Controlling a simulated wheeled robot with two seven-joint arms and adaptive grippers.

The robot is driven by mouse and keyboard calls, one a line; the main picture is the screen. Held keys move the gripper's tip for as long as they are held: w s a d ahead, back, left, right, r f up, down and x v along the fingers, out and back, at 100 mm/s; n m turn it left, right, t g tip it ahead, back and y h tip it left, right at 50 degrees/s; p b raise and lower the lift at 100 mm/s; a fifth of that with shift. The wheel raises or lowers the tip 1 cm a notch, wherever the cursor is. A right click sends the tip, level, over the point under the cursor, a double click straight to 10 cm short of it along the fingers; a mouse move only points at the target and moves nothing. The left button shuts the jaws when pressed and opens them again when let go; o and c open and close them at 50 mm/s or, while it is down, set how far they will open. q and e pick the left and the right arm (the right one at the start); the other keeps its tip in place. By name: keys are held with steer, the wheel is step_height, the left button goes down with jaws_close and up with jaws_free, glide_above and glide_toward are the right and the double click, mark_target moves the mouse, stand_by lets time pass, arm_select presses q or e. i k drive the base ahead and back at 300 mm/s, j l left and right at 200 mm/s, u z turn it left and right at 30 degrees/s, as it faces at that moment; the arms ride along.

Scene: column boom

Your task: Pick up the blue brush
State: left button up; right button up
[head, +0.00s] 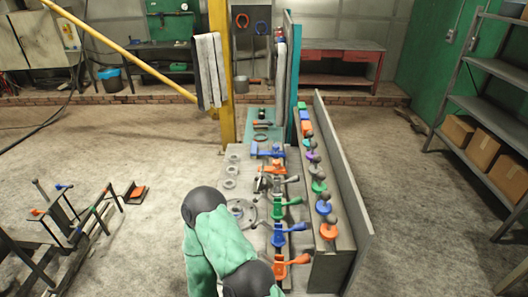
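I cannot tell for sure which thing is the blue brush. Blue candidates stand on the bench: a blue piece with a dark round knob (323,207) in the right-hand row, a blue lever tool (287,236) in the left-hand row, and a blue tool (267,151) at the far end of that row. One of my arms, green with dark joints, rises from the bottom middle and covers part of the near bench. Neither gripper shows, so what they hold is hidden.
The bench (240,168) carries several grey rings and coloured lever tools. A tall panel (343,165) borders its right side. A yellow post (221,75) stands behind. Metal frames (62,222) stand at left, shelves (485,112) at right. Floor between is mostly clear.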

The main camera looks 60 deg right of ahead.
mark_target(253, 150)
steer(key=z, duration=1.75)
steer(key=k+u, duration=0.3)
steer(key=k+j+u, duration=0.25)
steer(key=i+j+u, duration=0.2)
steer(key=u, duration=0.2)
steer(key=i+j+u, duration=0.2)
steer(key=u, duration=0.2)
steer(key=i+j+u, duration=0.15)
steer(key=i+u, duration=0.15)
steer(key=u, duration=0.15)
steer(key=i+z, duration=0.25)
steer(key=i, duration=0.2)
steer(key=i+z, duration=0.25)
steer(key=i, duration=0.2)
steer(key=i+j+z, duration=0.25)
steer(key=i, duration=0.2)
steer(key=i+j+z, duration=0.2)
steer(key=i, duration=0.25)
steer(key=i+l+z, duration=0.25)
steer(key=i+z, duration=0.2)
steer(key=i+l+z, duration=0.15)
steer(key=i+z, duration=0.35)
steer(key=i+j+z, duration=0.1)
steer(key=i+z, duration=0.35)
steer(key=i+j+z, duration=0.25)
steer(key=i+z, duration=0.25)
